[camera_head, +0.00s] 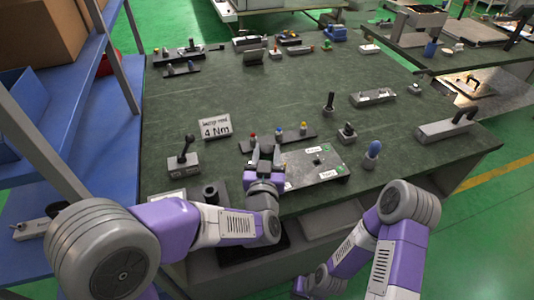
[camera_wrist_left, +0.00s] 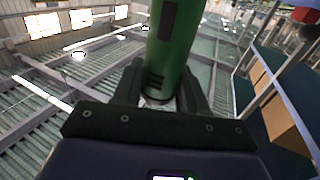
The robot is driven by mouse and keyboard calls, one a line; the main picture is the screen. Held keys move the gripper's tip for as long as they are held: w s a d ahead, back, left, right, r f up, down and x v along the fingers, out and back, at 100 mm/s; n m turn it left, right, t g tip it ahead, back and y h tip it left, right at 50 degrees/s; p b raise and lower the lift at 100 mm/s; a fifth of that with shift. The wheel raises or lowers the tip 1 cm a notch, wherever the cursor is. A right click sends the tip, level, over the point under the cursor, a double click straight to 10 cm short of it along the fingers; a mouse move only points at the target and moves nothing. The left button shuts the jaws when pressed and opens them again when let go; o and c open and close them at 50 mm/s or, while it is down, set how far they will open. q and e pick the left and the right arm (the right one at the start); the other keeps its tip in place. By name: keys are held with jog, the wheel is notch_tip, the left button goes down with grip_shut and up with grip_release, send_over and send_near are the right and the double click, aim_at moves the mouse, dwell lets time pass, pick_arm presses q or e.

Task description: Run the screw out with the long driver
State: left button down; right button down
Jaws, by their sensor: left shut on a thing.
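My left gripper (camera_head: 265,156) is low over the front of the bench, at the left edge of a grey panel (camera_head: 330,171). In the left wrist view a thick green cylinder with dark marks (camera_wrist_left: 172,45), like a tool handle, stands between its two dark fingers, which are shut on it. In the head view I cannot make this cylinder out. The panel has a small dark part (camera_head: 318,161) near its middle; I cannot tell any screw there. My right gripper (camera_head: 308,285) is low, below the bench front; its fingers are too unclear to read.
Behind the left gripper a dark rack (camera_head: 290,139) holds items with red, blue and yellow tops. A blue-topped piece (camera_head: 372,153) stands right of the panel. The bench middle (camera_head: 270,90) is clear.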

pick_arm(q)
jog(key=shift+f, duration=0.25)
jog(key=shift+r+p, duration=1.95)
jog(key=shift+r, duration=0.8)
